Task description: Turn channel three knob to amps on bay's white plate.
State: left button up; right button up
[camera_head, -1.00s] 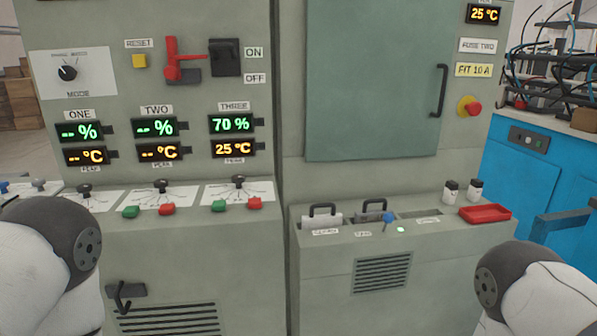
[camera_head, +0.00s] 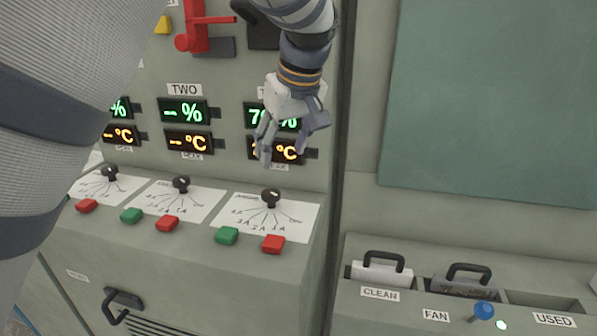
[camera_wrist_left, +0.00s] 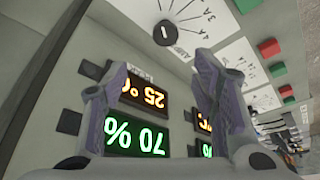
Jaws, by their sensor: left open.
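The channel three knob (camera_head: 271,196) is black and stands on a white plate (camera_head: 300,212) with printed lines and amp marks, on the sloped ledge. It also shows near the top of the left wrist view (camera_wrist_left: 165,33); I cannot tell which mark it points at. My left gripper (camera_head: 284,154) is open and empty, in front of the channel three displays, above the knob and apart from it. Its fingers partly hide the "70 %" and "25 °C" readouts. In the left wrist view its two fingers (camera_wrist_left: 160,64) are spread, with the knob beyond them. My right gripper is out of view.
A green button (camera_head: 227,235) and a red button (camera_head: 273,243) sit just below the plate. Channel two's knob (camera_head: 181,184) is to the left. A red lever (camera_head: 195,38) is above left. Handled filters stand in slots at the lower right.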

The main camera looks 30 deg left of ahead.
aim_at(271, 192)
pick_arm(q)
jog(key=x, duration=0.7)
jog(key=s+x, duration=0.1)
jog(key=x, duration=0.2)
jog(key=shift+a+f+b, duration=0.1)
jog(key=shift+f+b, duration=0.2)
jog(key=shift+f, duration=0.1)
jog(key=shift+w+a+f, duration=0.15)
jog(key=shift+a+f, duration=0.05)
jog(key=shift+f, duration=0.2)
jog(key=c, duration=1.1)
